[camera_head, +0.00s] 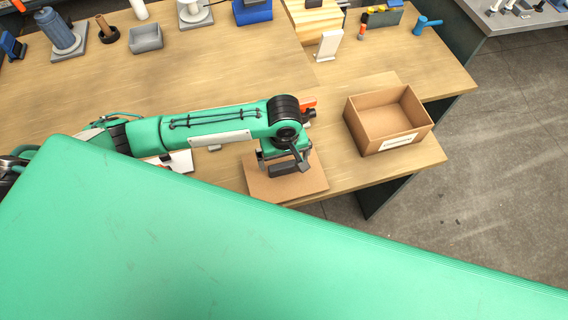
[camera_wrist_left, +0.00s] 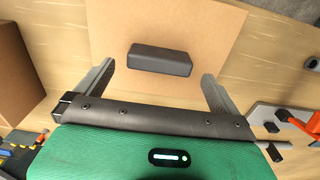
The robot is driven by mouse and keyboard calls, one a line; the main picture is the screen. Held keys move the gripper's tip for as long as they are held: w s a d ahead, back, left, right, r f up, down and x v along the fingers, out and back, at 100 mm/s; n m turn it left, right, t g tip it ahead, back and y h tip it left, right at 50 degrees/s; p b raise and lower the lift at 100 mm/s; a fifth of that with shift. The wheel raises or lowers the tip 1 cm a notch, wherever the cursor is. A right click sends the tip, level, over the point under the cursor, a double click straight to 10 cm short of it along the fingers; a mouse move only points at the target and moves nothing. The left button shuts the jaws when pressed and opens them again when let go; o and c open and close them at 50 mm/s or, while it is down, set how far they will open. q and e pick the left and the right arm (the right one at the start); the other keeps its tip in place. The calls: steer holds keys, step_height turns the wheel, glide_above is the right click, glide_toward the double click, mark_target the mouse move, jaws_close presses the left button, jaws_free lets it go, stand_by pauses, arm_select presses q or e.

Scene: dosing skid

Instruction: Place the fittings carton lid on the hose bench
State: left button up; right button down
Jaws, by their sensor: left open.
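The fittings carton lid (camera_head: 312,186) is a flat brown cardboard square. It appears to lie on the wooden hose bench (camera_head: 225,75), close to the front edge. In the left wrist view the lid (camera_wrist_left: 215,25) has a dark block handle (camera_wrist_left: 160,60) on top. My left gripper (camera_head: 284,168) is over the lid, pointing down. In the left wrist view its open fingers (camera_wrist_left: 160,82) stand apart, wider than the handle, with the tips just short of it and nothing between them. My right gripper is not in view.
The open, empty fittings carton (camera_head: 362,131) with a white label stands right of the lid. A blue pump (camera_head: 62,35), a grey tray (camera_head: 146,38) and a white stand (camera_head: 328,44) are at the back. The bench between them and my arm is mostly clear.

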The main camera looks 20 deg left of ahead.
mark_target(284, 165)
arm_select(q)
step_height(284, 165, up, 8)
steer(key=b, duration=0.1)
stand_by(0.7)
